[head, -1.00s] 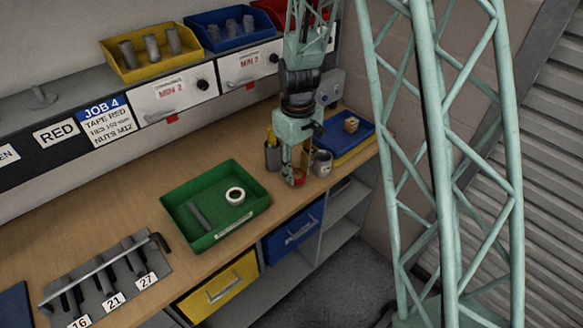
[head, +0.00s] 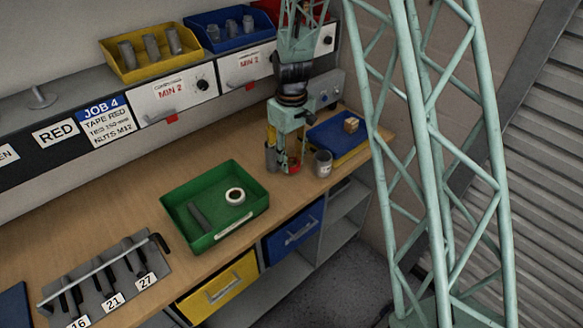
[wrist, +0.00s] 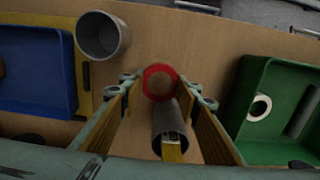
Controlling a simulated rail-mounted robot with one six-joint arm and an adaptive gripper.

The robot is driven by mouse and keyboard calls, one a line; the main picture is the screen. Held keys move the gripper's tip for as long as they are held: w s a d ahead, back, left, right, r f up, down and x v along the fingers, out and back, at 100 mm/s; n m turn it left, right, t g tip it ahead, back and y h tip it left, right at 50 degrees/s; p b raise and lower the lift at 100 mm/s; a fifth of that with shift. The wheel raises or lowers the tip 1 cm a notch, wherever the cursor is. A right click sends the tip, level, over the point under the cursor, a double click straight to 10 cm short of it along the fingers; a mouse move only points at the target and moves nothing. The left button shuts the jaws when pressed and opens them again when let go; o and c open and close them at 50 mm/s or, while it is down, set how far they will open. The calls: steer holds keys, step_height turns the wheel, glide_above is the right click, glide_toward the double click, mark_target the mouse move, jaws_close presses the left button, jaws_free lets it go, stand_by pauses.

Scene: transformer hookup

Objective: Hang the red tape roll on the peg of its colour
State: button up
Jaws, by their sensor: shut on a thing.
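The red tape roll (wrist: 148,82) shows as a red ring between my fingertips in the wrist view, with brown bench surface visible through its hole. My gripper (wrist: 160,84) is shut on it. In the head view my gripper (head: 290,168) points down near the bench's back right, with a bit of the red roll (head: 294,169) at its tips. A RED label (head: 60,133) is on the dark panel at the left. A grey peg (head: 40,97) stands on the ledge above it; no colour shows on it.
A green tray (head: 214,235) holds a white roll (head: 235,196). A blue bin (head: 340,140) is behind.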

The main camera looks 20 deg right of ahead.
mark_target(291, 174)
steer(key=shift+f+b, duration=0.3)
steer(key=shift+f, duration=1.45)
steer(key=shift+f, duration=0.15)
steer(key=o, duration=0.8)
steer(key=shift+o, duration=0.2)
step_height(291, 174, up, 12)
steer(key=p, duration=0.1)
steer(key=shift+p, duration=0.3)
steer(key=shift+r, duration=0.2)
